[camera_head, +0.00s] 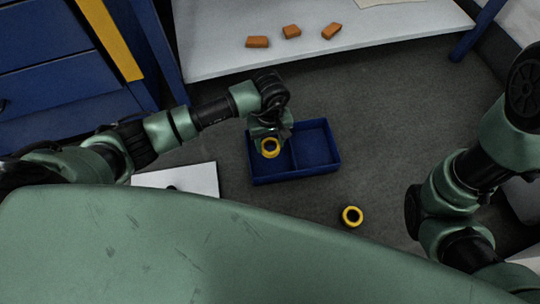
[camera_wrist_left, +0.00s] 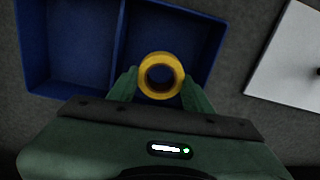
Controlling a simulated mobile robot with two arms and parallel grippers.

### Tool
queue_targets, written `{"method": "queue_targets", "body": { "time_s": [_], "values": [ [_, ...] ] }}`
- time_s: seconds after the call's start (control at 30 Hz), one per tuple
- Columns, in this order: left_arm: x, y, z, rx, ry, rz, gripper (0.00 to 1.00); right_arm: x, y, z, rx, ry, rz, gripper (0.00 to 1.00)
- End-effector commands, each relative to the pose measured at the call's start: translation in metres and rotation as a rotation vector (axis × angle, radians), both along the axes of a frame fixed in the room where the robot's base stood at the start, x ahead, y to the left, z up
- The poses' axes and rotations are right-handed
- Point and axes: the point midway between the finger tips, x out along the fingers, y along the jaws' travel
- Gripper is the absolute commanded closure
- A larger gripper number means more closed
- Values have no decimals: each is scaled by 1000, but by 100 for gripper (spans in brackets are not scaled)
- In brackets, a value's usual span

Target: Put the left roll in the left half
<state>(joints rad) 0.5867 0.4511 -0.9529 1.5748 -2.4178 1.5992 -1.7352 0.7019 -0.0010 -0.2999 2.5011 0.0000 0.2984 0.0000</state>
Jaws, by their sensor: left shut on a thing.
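A yellow roll (camera_head: 271,147) is held by my left gripper (camera_head: 268,143) over the left half of a blue two-part box (camera_head: 318,172). In the left wrist view the roll (camera_wrist_left: 145,78) sits between the two green fingers of the gripper (camera_wrist_left: 160,84), and the box divider (camera_wrist_left: 118,45) runs beside it. I cannot tell how high the roll is above the box floor. A second yellow roll (camera_head: 352,216) lies on the grey floor, right of and nearer than the box. My right arm is at the right edge; its gripper is not visible.
A white low table (camera_head: 220,55) at the back carries an orange block (camera_head: 257,42) and two others. A white panel (camera_head: 200,178) lies left of the box. A blue drawer cabinet (camera_head: 60,60) stands at the back left. Grey floor is clear right of the box.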

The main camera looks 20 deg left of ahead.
Motion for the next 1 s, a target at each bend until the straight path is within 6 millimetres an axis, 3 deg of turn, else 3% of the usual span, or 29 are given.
{"method": "queue_targets", "body": {
  "time_s": [0.03, 0.23, 0.47, 0.87, 0.9, 0.97, 1.0],
  "values": [
    [0, 0, -10, -1, 0, 1, 91, 0, 0, -8, 0, 0, 0, 64],
    [0, 0, -21, -1, -1, 1, 91, 0, 0, -15, -1, 0, 0, 64],
    [0, 0, -56, -1, 1, 1, 91, 0, 0, -40, -1, 0, 0, 64],
    [1, 0, -59, 1, -2, 0, 91, 0, 0, -41, -2, 0, -1, 64],
    [1, 0, -59, 1, -2, 0, 45, 0, 0, -40, -2, 0, -1, 64],
    [1, 0, -58, 1, -1, 0, 29, 0, 0, -40, -2, 0, -1, 64],
    [1, 0, -58, 1, -1, 0, 29, 0, 0, -40, -2, 0, -1, 64]
  ]
}}
